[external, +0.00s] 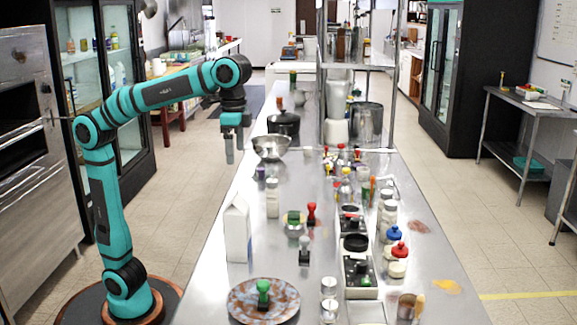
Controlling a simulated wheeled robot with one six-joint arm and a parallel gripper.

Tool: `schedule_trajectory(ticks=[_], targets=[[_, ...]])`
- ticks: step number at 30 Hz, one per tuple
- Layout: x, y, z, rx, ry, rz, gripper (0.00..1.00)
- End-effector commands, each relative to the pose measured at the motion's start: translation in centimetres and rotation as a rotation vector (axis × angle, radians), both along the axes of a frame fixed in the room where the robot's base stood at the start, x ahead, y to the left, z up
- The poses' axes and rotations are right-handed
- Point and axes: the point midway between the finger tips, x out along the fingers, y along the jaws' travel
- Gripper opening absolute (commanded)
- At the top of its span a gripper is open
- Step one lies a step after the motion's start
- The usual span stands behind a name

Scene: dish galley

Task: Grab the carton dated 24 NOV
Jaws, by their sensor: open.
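A white carton (237,231) stands upright on the near left part of the steel counter, close to its left edge. No date can be read on it at this size. It is the only carton I can make out. My gripper (234,151) is open and empty, pointing down. In the picture it hangs above and behind the carton, near the counter's left edge, and is not touching anything.
A plate (264,301) with a green-handled stamp (263,291) lies in front of the carton. A white-capped jar (272,198), a red-handled stamp (311,214) and a metal bowl (271,147) stand nearby. Several bottles crowd the counter's right side. Shelf posts (393,75) rise farther back.

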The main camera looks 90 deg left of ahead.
Motion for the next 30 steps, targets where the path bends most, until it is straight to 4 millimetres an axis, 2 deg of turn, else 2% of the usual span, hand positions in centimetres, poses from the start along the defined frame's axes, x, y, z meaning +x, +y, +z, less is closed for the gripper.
schedule_trajectory(ticks=[15,18,26,30], targets=[[-0.2,0.0,-9.0,0.0,0.0,0.0,0.89],[-0.1,0.0,-10.2,0.0,-0.001,0.0,0.89],[-0.2,0.0,-11.7,0.0,-0.002,-0.001,0.89],[-0.7,-0.2,-13.5,0.0,-0.001,-0.001,0.89]])
